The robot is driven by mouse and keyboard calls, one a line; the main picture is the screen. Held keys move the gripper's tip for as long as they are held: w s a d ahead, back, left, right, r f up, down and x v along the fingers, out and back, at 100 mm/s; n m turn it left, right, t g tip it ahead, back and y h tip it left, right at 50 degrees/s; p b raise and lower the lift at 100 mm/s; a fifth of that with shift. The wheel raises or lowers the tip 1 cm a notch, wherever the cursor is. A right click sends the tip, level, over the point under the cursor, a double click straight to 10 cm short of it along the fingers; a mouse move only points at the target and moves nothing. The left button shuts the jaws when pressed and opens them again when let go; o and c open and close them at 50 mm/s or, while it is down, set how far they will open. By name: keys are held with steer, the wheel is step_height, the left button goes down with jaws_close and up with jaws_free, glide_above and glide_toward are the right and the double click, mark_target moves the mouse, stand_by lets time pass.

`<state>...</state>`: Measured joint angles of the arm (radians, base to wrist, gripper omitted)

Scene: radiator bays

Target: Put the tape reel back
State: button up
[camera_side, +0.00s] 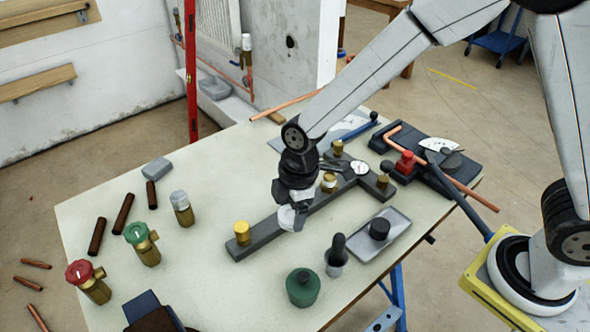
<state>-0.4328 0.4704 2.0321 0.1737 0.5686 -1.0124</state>
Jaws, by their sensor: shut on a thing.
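A white round piece, which looks like the tape reel (286,217), is at the tip of my gripper (295,212). My gripper points down and is shut on it, over the dark bar rack (262,240). The jaws partly hide the reel. I cannot tell whether the reel touches the rack. A brass piece (242,232) sits at the rack's near-left end. Another brass piece (329,182) and a white-faced gauge (359,167) sit farther along it.
Around the rack stand a grey tray (397,228) with a black round piece, a green pot (302,288), a dark-handled brush in a cup (337,256), and valves (142,243). A pipe bender (407,163) lies at right.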

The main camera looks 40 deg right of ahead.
steer(key=shift+s+a+f+n, duration=0.1)
steer(key=shift+s+a+n, duration=0.2)
steer(key=shift+s, duration=0.25)
steer(key=shift+s+a+f+n, duration=0.1)
steer(key=shift+s+a+n, duration=0.1)
steer(key=shift+s+a, duration=0.3)
glide_above(293, 260)
steer(key=shift+d+f, duration=0.15)
steer(key=shift+f, duration=2.7)
steer(key=shift+f, duration=2.1)
steer(key=shift+f, duration=0.15)
steer(key=o, duration=0.8)
steer(key=shift+s+d+r, duration=0.1)
steer(key=shift+d+r, duration=0.15)
steer(key=shift+r, duration=1.8)
steer(key=shift+d+r, duration=0.2)
steer(key=shift+r, duration=1.85)
steer(key=shift+s+d+r, duration=0.1)
steer(key=shift+d+r, duration=0.15)
steer(key=shift+r, duration=1.8)
